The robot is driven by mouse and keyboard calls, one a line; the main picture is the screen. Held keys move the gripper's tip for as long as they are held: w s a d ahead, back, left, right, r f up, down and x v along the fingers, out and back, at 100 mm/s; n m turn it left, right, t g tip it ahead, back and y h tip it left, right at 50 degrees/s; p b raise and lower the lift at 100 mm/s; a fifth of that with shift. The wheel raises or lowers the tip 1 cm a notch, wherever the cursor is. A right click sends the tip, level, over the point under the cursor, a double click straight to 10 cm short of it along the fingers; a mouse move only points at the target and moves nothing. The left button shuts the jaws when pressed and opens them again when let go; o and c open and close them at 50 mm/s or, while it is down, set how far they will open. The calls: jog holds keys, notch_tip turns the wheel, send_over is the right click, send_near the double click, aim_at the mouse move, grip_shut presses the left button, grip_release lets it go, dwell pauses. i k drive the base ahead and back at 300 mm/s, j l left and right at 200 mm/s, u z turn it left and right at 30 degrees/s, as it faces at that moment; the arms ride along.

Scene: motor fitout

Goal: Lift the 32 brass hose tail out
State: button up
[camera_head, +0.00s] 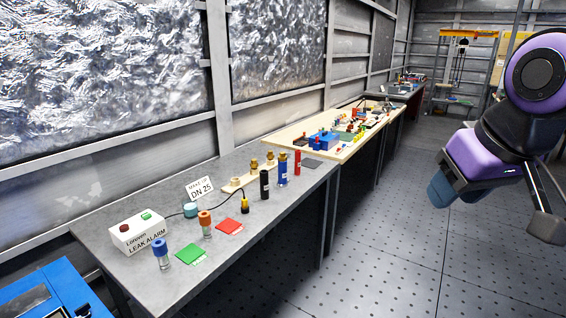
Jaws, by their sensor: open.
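Brass fittings stand on a pale wooden strip (239,183) on the grey bench. One brass fitting (254,166) is near the middle of the strip and another brass fitting (269,159) is at its far end. They look like hose tails, but any size marking is too small to read, so I cannot tell which is the 32. My gripper (546,228) is at the right edge, partly seen, open, above the floor and well apart from the bench. I see nothing between its fingers.
The bench (150,195) also carries a leak alarm box (138,232), a DN 25 sign (200,189), a black bottle (264,184), a blue bottle (283,169), and red (230,227) and green (190,254) cards. A cluttered pale table (345,152) stands beyond. The floor (400,250) at right is clear.

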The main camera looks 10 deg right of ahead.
aim_at(282, 157)
jog(key=i+l+u, duration=0.2)
jog(key=i+l, duration=0.6)
jog(key=i, duration=0.25)
jog(key=i+l+u, duration=0.15)
jog(key=i+l, duration=0.8)
jog(key=i, duration=0.25)
